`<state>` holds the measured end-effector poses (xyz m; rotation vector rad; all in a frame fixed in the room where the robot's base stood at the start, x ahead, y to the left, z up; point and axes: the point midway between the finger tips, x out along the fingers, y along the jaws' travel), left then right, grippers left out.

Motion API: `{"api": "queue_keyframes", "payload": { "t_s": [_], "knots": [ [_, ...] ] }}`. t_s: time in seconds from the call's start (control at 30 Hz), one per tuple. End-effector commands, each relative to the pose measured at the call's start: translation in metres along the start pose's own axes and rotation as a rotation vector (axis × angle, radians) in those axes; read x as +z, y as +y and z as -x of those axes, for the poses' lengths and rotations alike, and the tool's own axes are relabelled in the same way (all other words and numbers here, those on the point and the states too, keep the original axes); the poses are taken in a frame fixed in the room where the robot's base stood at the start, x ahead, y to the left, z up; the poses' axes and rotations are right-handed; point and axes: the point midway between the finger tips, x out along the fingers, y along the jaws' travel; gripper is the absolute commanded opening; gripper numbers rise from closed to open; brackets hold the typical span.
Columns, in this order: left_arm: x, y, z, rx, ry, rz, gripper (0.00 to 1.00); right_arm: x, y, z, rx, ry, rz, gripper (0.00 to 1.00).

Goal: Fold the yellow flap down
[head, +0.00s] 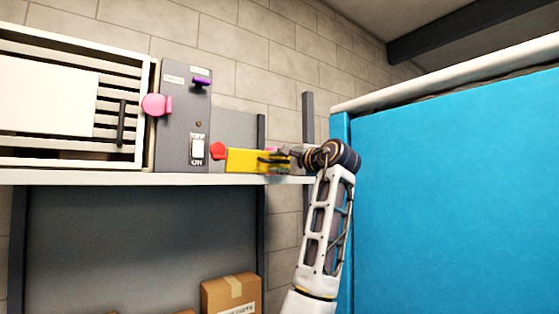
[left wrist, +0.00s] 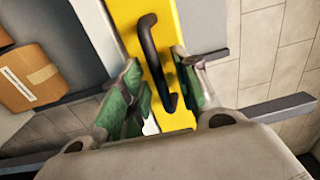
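The yellow flap (head: 240,160) is at the shelf's edge in the head view, beside the grey switch panel. Its yellow face (left wrist: 163,20) also fills the upper middle of the left wrist view. A black bar handle (left wrist: 150,45) is fixed on that face. My left gripper (head: 277,156) is at the right part of the flap. In the left wrist view its green-padded fingers (left wrist: 158,88) are apart, one on each side of the handle's lower part, with a gap visible. Contact with the flap cannot be told. My right gripper is not in view.
A grey panel (head: 172,130) with a white switch and purple lever stands left of the flap, beside a slatted white unit (head: 120,75) with a pink knob. A red knob (head: 217,151) adjoins the flap. A cardboard box (head: 232,293) is below. A blue panel (head: 455,190) is right.

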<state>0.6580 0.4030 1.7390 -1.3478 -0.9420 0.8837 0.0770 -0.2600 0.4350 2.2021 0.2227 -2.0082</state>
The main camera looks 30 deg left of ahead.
Motion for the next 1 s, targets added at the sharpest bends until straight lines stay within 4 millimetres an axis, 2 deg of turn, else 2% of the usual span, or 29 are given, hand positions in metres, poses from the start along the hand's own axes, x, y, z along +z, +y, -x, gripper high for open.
{"api": "queue_keyframes", "payload": {
  "t_s": [0.13,0.43,0.7,1.0],
  "knots": [
    [-0.0001,-0.0002,-0.0065,0.0,0.0,0.0,0.31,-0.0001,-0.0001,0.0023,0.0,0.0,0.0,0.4],
    [-0.0002,0.0006,-0.0076,0.0,0.0,0.0,0.31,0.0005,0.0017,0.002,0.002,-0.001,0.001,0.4],
    [-0.0002,0.0006,-0.0074,0.0,0.0,-0.001,0.0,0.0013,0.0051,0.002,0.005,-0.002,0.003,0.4],
    [-0.0002,0.0007,-0.0074,0.0,0.0,-0.001,0.0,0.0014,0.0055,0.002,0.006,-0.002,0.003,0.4]
  ]
}}
